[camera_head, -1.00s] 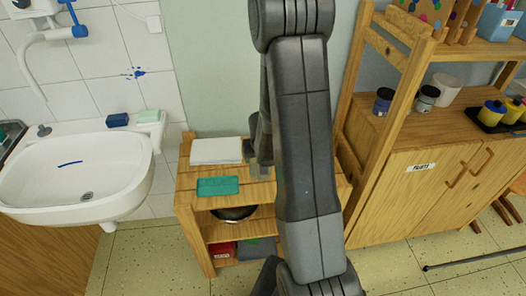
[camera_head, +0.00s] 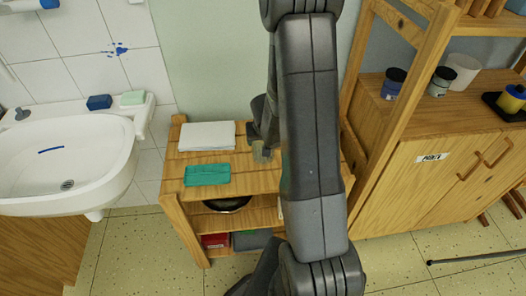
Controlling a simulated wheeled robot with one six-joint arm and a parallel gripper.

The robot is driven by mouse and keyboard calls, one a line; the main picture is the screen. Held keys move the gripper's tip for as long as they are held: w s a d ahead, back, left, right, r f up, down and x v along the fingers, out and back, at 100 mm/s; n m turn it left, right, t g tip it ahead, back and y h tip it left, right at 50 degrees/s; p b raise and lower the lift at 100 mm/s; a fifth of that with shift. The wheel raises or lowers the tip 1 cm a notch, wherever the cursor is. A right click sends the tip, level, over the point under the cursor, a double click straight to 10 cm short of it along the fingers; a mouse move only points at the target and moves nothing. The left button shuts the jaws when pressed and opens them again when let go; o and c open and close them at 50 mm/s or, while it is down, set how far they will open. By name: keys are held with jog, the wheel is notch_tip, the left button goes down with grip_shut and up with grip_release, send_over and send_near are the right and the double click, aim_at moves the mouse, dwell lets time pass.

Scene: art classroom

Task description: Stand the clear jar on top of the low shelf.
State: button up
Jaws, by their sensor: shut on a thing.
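The low shelf (camera_head: 246,181) is a small wooden unit against the wall, between the sink and the tall cabinet. My gripper (camera_head: 262,142) is over its top, partly hidden behind my arm. It is shut on the clear jar (camera_head: 261,154), a small see-through shape just below the fingers. The jar looks upright at the shelf top, right of the white paper stack. I cannot tell whether its base touches the wood. My arm hides the right part of the shelf top.
A white stack (camera_head: 207,136) and a teal cloth (camera_head: 207,175) lie on the shelf top's left. A dark bowl (camera_head: 227,205) and a red box (camera_head: 215,240) sit on lower levels. The sink (camera_head: 66,165) is at left, and the wooden cabinet (camera_head: 430,190) at right holds several small jars.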

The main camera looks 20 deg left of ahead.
jog(key=shift+f+b, duration=1.7)
jog(key=shift+f, duration=0.15)
jog(key=shift+f, duration=0.2)
jog(key=o, duration=1)
jog(key=shift+o, duration=0.2)
jog(key=shift+r, duration=0.1)
jog(key=shift+r+p, duration=0.3)
jog(key=shift+r, duration=0.15)
jog(key=p+v, duration=0.7)
jog(key=v, duration=0.4)
jog(key=shift+s+d+r, duration=0.1)
jog(key=shift+s+r, duration=0.05)
